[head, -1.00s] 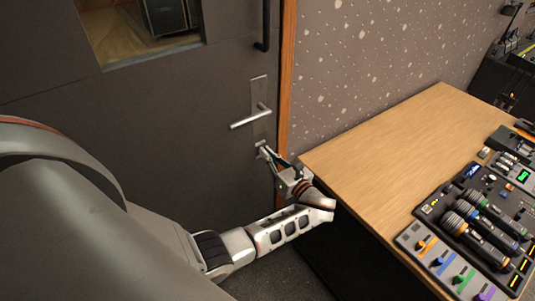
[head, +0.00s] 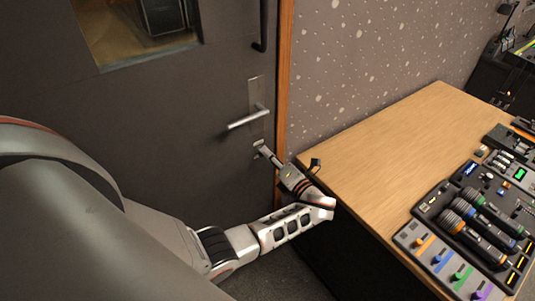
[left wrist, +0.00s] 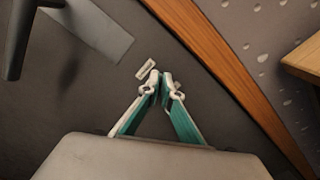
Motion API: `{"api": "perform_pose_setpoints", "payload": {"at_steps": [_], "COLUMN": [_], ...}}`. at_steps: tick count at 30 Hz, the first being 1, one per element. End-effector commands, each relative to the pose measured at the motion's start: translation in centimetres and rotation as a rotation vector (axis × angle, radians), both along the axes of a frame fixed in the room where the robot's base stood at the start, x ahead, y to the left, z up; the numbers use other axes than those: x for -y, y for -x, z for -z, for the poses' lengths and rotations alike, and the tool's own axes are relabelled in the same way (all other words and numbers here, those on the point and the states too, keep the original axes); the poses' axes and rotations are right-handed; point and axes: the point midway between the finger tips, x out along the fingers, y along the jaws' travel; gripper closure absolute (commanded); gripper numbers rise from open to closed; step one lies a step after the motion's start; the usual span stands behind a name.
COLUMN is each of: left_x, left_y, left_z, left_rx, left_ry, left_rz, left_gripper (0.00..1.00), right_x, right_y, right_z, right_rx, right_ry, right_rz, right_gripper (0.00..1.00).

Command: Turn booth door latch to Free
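The grey booth door (head: 180,110) has a lever handle (head: 245,119) on a metal plate. The small latch fitting (head: 259,144) sits below that plate; in the left wrist view a small pale oblong part of it (left wrist: 146,69) shows just beyond the fingertips. My left gripper (head: 266,152) reaches it from the lower right, its fingertips (left wrist: 161,77) drawn close together at the latch. They appear shut on its turn piece, which they mostly hide. I cannot read the latch's setting. My right gripper is not in view.
A wooden desk (head: 370,150) stands right of the door, close to my left wrist, with fader modules (head: 448,262) and several microphones (head: 475,230) on it. The orange-brown door frame (head: 282,80) and speckled wall (head: 370,60) are beside the latch.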

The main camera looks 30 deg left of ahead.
Motion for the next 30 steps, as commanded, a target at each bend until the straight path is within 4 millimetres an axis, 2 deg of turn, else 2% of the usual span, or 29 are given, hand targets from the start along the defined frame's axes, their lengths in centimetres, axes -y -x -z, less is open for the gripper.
{"api": "perform_pose_setpoints", "payload": {"at_steps": [15,30], "left_x": [-0.1,-0.1], "left_y": [-0.18,-0.19], "left_z": [0.3,0.4], "left_rx": [-0.374,-0.489], "left_ry": [-0.158,-0.206], "left_rz": [-0.003,-0.003], "left_gripper": [1.0,1.0], "right_x": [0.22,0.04], "right_y": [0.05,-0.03], "right_z": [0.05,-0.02], "right_rx": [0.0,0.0], "right_ry": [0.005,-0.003], "right_rz": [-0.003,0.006], "right_gripper": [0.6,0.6]}}
